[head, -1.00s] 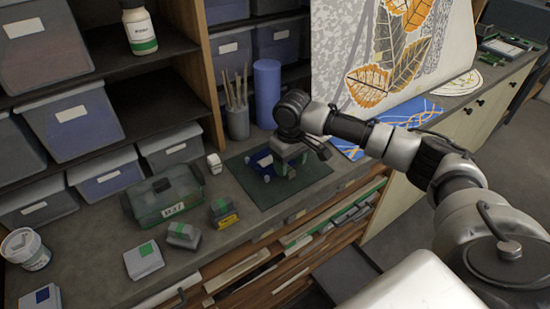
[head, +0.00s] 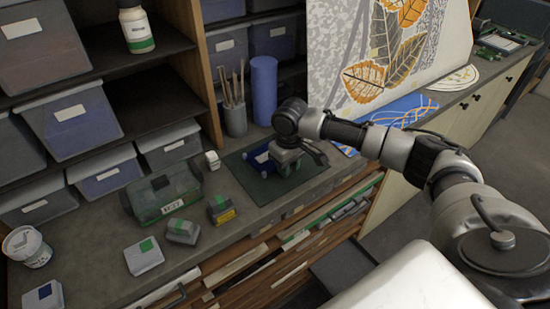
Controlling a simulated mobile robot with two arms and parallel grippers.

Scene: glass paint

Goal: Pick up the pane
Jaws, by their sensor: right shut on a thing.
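The pane (head: 259,159) is a small dark blue piece with pale spots at its edges, low over the dark green mat (head: 262,190) on the worktop. My right gripper (head: 284,171) points down at the pane's right side and is shut on it. The gripper hides the right part of the pane and the exact contact. I cannot tell whether the pane touches the mat. My left gripper is not in view.
A brush cup (head: 235,120) and a blue cylinder (head: 264,92) stand behind the mat. A lidded green box (head: 165,198) and several small blocks are to the left. A large leaf-patterned panel (head: 350,50) leans at the back right. The worktop's front edge is close.

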